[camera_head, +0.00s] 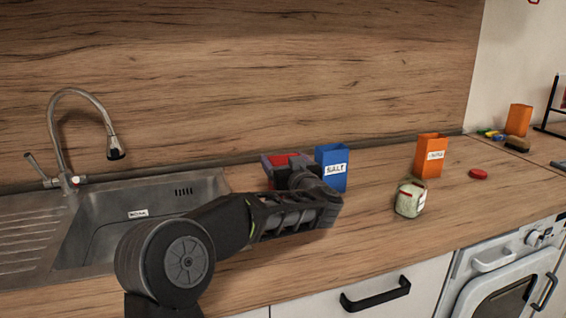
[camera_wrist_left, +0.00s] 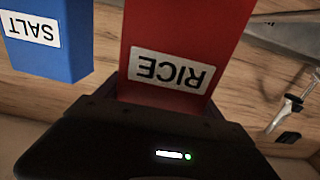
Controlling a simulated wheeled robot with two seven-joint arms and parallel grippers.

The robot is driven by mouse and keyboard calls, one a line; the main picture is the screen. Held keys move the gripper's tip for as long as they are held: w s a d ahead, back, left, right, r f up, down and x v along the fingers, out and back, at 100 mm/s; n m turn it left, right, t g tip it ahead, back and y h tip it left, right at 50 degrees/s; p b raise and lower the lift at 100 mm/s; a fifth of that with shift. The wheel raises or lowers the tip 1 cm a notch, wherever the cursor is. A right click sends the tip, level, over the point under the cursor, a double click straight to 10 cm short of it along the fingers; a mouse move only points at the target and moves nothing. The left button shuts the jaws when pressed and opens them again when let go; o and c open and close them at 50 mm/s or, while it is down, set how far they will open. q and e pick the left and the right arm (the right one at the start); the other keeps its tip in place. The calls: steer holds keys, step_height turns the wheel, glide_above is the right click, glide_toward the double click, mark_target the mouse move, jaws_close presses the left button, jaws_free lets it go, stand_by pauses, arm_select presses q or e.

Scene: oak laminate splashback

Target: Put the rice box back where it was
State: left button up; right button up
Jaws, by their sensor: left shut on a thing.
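The red rice box (camera_wrist_left: 185,40) fills the middle of the left wrist view, with its "RICE" label upside down in the picture. In the head view only its red top (camera_head: 284,160) shows, behind my left gripper (camera_head: 290,170) at the back of the counter, just left of the blue salt box (camera_head: 333,168). My left gripper is shut on the rice box. Its fingers are mostly hidden by the wrist in the head view. The salt box also shows in the left wrist view (camera_wrist_left: 45,45), beside the rice box with a gap. I cannot tell whether the rice box touches the counter.
A metal sink (camera_head: 140,215) with a faucet (camera_head: 60,140) lies left of the gripper. An orange box (camera_head: 431,157), a glass jar (camera_head: 409,199) and a red lid (camera_head: 478,174) stand to the right. Another orange box (camera_head: 519,120) is at the far right. The counter front between is clear.

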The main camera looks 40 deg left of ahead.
arm_select(q)
steer(key=shift+f, duration=0.1)
steer(key=o, duration=2.1)
steer(key=v, duration=1.2)
